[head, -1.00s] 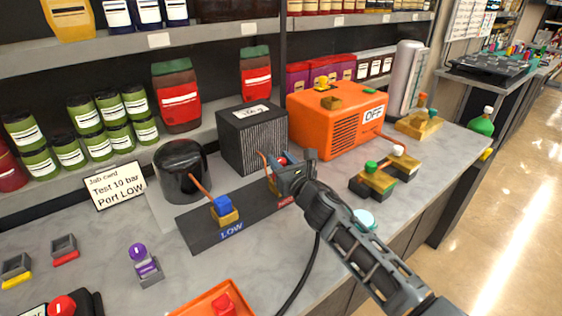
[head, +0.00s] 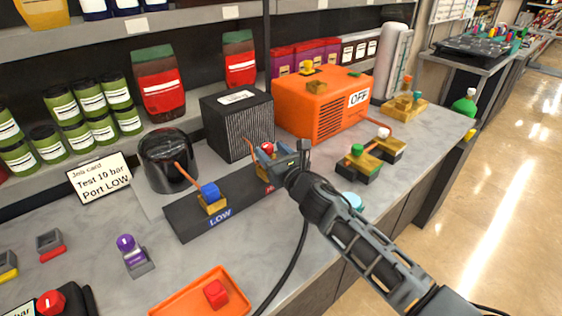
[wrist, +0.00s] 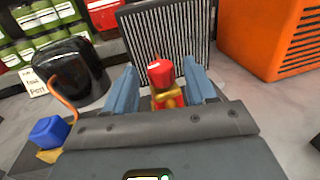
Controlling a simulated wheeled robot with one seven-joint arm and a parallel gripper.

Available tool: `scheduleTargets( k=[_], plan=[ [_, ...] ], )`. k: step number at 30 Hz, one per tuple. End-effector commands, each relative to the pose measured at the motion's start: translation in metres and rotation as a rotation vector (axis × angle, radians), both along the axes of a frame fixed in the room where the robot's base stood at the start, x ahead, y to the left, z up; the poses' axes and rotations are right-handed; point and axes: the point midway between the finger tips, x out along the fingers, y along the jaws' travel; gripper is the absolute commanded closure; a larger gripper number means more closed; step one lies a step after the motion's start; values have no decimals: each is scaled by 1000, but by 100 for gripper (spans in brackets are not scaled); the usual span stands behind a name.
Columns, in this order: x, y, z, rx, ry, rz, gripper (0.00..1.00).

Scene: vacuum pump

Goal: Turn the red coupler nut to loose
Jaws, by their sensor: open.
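The red coupler nut (wrist: 160,72) sits on a brass fitting (wrist: 167,98) on the dark port block, in front of the black ribbed box. In the wrist view it stands between the two blue-grey fingers of my gripper (wrist: 163,80), with a visible gap on each side. In the head view my gripper (head: 270,157) is over the right-hand port, and only the top of the red nut (head: 267,147) shows behind it. My gripper is open. The brass fitting is partly hidden by the gripper body.
The blue nut (head: 210,193) on the LOW port is to the left, with a copper pipe to the black pot (head: 168,165). The orange pump (head: 320,105), labelled OFF, stands behind right. An orange tray (head: 185,296) with a red cube (head: 216,293) lies in front. A job card (head: 98,178) reads "Test 10 bar, Port LOW".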

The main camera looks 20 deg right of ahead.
Motion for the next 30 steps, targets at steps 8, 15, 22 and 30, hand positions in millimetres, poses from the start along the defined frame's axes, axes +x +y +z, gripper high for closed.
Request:
scheduleTargets(
  k=[8, 15, 22, 30],
  plan=[
    [-25, -5, 0, 1, -1, -3, 44],
    [-41, -7, 0, -1, 0, -3, 44],
    [-48, -7, 0, 1, 0, -1, 44],
    [-48, -6, 0, 0, 0, 0, 44]
  ],
)
